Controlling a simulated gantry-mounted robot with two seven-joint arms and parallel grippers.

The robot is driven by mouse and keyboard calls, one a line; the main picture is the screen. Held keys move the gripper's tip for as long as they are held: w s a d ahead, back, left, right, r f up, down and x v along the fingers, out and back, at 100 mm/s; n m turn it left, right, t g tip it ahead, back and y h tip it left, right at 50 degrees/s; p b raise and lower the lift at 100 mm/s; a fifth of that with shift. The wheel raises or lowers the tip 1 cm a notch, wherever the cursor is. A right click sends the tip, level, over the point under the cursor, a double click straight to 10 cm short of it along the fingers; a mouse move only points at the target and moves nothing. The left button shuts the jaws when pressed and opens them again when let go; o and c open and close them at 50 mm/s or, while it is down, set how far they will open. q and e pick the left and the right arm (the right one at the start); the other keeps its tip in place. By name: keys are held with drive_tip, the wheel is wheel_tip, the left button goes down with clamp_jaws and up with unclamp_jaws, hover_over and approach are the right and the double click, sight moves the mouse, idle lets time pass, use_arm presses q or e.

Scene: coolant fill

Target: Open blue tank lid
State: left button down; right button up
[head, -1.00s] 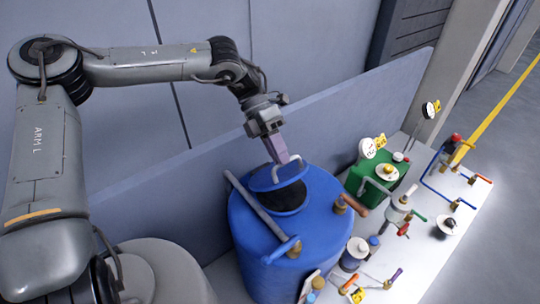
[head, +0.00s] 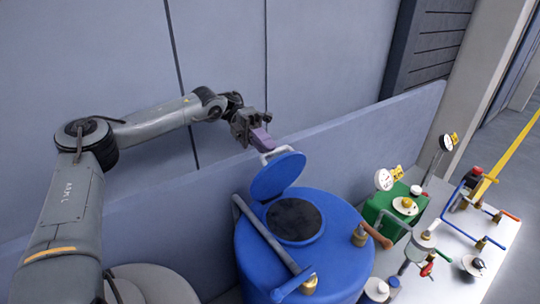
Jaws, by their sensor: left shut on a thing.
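The blue tank (head: 300,260) stands in the lower middle of the head view. Its round blue lid (head: 278,176) is swung up and stands tilted at the back-left edge of the dark round opening (head: 294,219). A pale handle (head: 278,153) sits at the lid's upper edge. My left gripper (head: 264,143), with purple fingers, is above the lid and shut on this handle. The exact contact is partly hidden by the fingers. My right gripper is not in view.
A grey bar with a blue handle (head: 268,241) lies across the tank top, left of the opening. An orange-handled valve (head: 372,236) stands to its right. A green tank (head: 395,208), gauges and pipes crowd the white table. A low grey wall (head: 340,160) runs behind.

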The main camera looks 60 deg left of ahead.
use_arm(q)
drive_tip(key=shift+a+f, duration=0.25)
drive_tip(key=shift+f, duration=0.15)
drive_tip(key=c, duration=1.2)
unclamp_jaws()
drive_tip(key=shift+d, duration=0.1)
drive_tip(key=shift+o, duration=0.2)
drive_tip(key=shift+r, duration=0.1)
drive_tip(key=b+v, duration=0.1)
drive_tip(key=v, duration=0.5)
drive_tip(key=shift+a, duration=0.3)
drive_tip(key=shift+a+r, duration=0.15)
drive_tip(key=shift+a, duration=0.3)
